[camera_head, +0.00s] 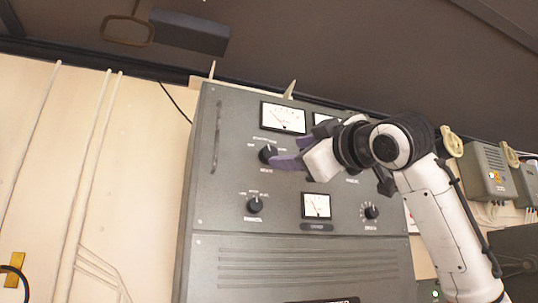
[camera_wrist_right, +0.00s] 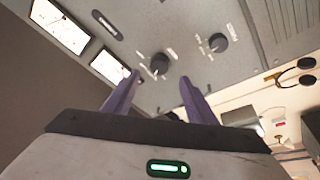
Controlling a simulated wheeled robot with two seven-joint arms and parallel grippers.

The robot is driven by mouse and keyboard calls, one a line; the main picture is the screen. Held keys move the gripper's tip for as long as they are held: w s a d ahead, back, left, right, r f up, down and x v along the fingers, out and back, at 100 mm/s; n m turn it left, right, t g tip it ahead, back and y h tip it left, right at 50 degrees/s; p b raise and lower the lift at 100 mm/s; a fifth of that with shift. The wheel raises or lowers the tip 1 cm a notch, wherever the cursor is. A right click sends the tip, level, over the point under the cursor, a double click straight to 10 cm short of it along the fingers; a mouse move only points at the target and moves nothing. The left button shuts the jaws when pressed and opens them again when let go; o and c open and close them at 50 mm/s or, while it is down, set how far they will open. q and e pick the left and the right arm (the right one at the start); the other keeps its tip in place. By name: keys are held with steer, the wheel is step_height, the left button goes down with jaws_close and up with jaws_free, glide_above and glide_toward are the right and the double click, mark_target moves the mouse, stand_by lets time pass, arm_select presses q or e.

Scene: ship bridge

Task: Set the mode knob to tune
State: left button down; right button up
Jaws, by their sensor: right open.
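A dark round knob (camera_head: 267,153) with small labels around it is at the upper left of a grey panel (camera_head: 230,215); I take it to be the mode knob. The labels are too small to read surely, and I cannot tell its setting. My right gripper (camera_head: 285,162) is just right of this knob, fingers pointing at it. In the wrist view the knob (camera_wrist_right: 160,64) appears ahead, between the tips of the open purple fingers (camera_wrist_right: 159,79). Contact is not visible; the jaws look empty. My left gripper is not in view.
A second knob (camera_head: 255,205) sits below, and shows in the wrist view (camera_wrist_right: 218,42). A third knob (camera_head: 371,212) is at lower right. Dial meters (camera_head: 283,117) (camera_head: 316,205) are on the panel. My right arm hides part of its right side. Grey boxes (camera_head: 487,170) hang at right.

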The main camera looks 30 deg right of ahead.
mark_target(271, 154)
steer(key=p+x, duration=0.2)
steer(key=x, duration=0.5)
steer(key=shift+r, duration=0.1)
steer(key=shift+w+p, duration=0.25)
steer(key=shift+p, duration=0.1)
steer(key=shift+w, duration=0.2)
steer(key=c, duration=1.1)
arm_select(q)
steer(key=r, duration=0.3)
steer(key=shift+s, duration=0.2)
arm_select(e)
steer(key=shift+o, duration=0.2)
